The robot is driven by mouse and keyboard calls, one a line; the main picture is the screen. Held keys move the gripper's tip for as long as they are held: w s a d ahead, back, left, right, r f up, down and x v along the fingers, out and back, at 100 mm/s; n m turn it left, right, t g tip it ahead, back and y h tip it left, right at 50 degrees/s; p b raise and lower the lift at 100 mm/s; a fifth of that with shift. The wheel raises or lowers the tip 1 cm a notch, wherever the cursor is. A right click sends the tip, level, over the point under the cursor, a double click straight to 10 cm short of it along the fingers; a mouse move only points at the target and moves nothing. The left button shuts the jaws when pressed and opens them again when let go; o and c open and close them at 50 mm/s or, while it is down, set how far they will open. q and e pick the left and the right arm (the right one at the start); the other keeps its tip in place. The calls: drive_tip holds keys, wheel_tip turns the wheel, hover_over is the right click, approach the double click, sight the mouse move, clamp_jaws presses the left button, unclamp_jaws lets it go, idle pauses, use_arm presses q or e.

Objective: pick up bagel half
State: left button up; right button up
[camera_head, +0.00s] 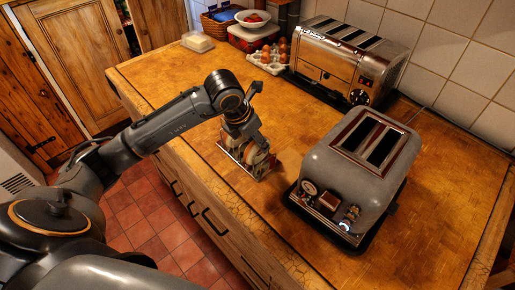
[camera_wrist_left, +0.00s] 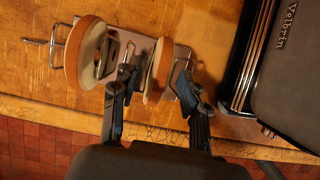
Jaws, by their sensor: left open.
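Two round, tan bagel halves stand on edge in a small metal rack near the counter's front edge. In the left wrist view, one bagel half (camera_wrist_left: 84,52) is at the left. The other bagel half (camera_wrist_left: 160,68) stands to its right, between the two fingers of my left gripper (camera_wrist_left: 155,92). The fingers are apart, one on each side of this half; I cannot tell whether they touch it. The rack (camera_wrist_left: 183,55) has a flat base and wire loops. In the head view my left gripper (camera_head: 253,148) reaches down over the rack, partly hiding the bagel halves. My right gripper is not in view.
A grey toaster (camera_head: 360,165) stands close to the right of the rack. A chrome toaster (camera_head: 348,62) is at the back, beside an egg tray (camera_head: 268,60). A butter dish (camera_head: 197,41) and bowl (camera_head: 253,18) are at the back left. The counter (camera_head: 165,80) left of the rack is clear.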

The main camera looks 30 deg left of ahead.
use_arm(q)
drive_tip(key=shift+c, duration=0.2)
clamp_jaws()
wheel_tip(320, 180, up, 9)
drive_tip(key=shift+f+b, duration=0.1)
drive_tip(key=shift+b, duration=0.8)
wheel_tip(320, 180, up, 12)
drive_tip(key=p, duration=0.7)
drive_tip(key=shift+r, duration=0.2)
